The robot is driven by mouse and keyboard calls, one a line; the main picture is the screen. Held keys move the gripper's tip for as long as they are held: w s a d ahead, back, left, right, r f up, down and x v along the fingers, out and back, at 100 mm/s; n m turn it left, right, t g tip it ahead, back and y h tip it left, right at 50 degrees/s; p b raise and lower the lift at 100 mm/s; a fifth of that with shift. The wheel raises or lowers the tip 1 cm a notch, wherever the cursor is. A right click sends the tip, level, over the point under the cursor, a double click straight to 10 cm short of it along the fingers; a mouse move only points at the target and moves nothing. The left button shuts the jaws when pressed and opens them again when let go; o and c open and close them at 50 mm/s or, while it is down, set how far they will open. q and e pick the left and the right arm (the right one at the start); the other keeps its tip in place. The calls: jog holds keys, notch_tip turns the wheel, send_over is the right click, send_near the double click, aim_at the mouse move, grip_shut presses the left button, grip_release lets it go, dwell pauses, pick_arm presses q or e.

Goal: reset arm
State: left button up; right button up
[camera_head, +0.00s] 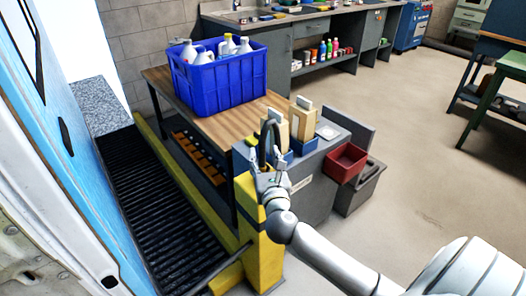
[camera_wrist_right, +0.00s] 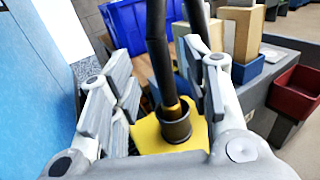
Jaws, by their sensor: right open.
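My right gripper (camera_head: 268,160) is above the top of a yellow post (camera_head: 262,240), beside a grey cabinet. Its fingers are open and spread wide in the right wrist view (camera_wrist_right: 165,82). Between them in that view stands a black rod (camera_wrist_right: 158,45), probably a duct brush's handle. Its lower end has a gold band and sits at a dark cup (camera_wrist_right: 175,125) on the yellow post. A second dark rod (camera_wrist_right: 195,20) rises close by. In the head view a dark curved loop (camera_head: 270,128) shows above the gripper. Contact with the fingers cannot be told. My left gripper is not in view.
Blue holders (camera_head: 303,146) with upright wooden blocks (camera_head: 301,123) stand on the grey cabinet (camera_head: 310,195). A red bin (camera_head: 345,163) hangs at its right. A blue crate (camera_head: 218,80) of bottles stands on the wooden table (camera_head: 160,82) behind. Open floor (camera_head: 420,150) lies to the right.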

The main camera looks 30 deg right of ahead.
jog(key=shift+v, duration=1.55)
jog(key=shift+r, duration=0.1)
